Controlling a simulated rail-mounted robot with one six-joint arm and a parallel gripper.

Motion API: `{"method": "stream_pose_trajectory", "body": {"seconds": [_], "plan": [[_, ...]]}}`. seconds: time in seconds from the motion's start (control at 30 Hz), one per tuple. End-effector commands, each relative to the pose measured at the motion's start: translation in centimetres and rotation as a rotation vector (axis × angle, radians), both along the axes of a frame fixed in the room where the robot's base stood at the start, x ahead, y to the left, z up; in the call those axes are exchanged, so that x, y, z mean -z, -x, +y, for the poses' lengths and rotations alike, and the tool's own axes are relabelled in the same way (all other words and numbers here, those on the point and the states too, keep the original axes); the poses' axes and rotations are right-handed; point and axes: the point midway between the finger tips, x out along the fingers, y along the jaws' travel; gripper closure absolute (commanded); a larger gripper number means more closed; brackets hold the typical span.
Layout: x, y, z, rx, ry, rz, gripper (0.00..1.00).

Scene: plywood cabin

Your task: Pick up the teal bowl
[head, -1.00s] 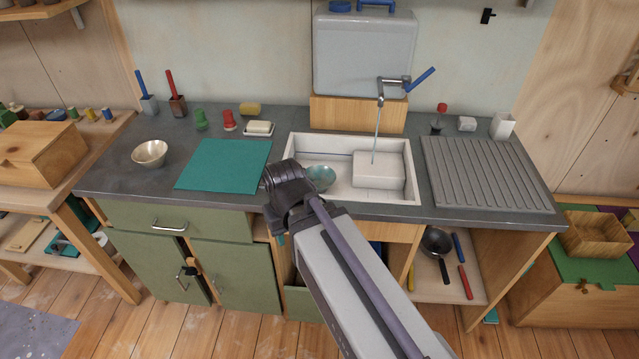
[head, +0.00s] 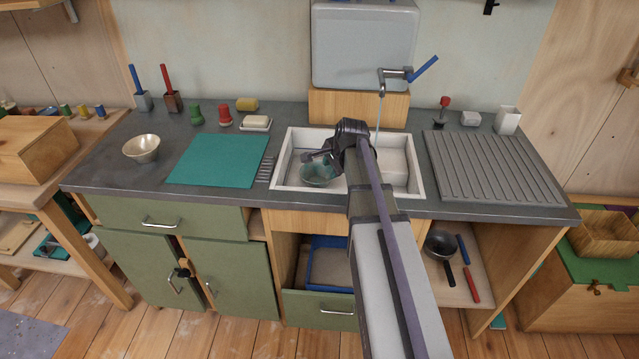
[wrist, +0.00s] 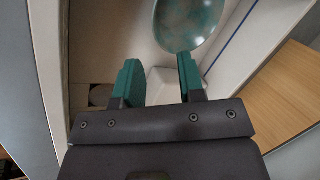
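The teal bowl (head: 314,178) sits in the left part of the white sink (head: 281,160), partly hidden by my gripper in the head view. In the wrist view the bowl (wrist: 190,18) is at the top, cut off by the frame edge. My gripper (head: 318,158) is over the bowl in the head view. In the wrist view its two teal fingers (wrist: 158,78) are apart with nothing between them. The right fingertip overlaps the bowl's near rim. I cannot tell whether it touches.
A teal mat (head: 215,160) and metal bowl (head: 141,148) lie to the left, the ribbed drainboard (head: 492,165) to the right. Below, a drawer (head: 318,310) stands open.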

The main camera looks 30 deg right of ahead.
Motion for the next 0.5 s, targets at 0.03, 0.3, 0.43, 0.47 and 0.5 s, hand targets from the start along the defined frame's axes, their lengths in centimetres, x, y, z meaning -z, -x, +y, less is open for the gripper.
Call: {"method": "stream_pose_trajectory", "body": {"seconds": [0.03, 0.3, 0.43, 0.47, 0.5], "plan": [[1.1, -0.3, 0.0, -0.001, 0.001, 0.001, 0.64], [5.2, -2.2, 0.2, -0.004, 0.001, 0.002, 0.64], [5.2, -2.3, 0.3, -0.004, 0.001, 0.002, 0.64], [5.6, -2.4, 0.2, -0.004, 0.001, 0.002, 0.64], [6.3, -2.6, 0.2, -0.005, 0.001, 0.002, 0.64]]}}
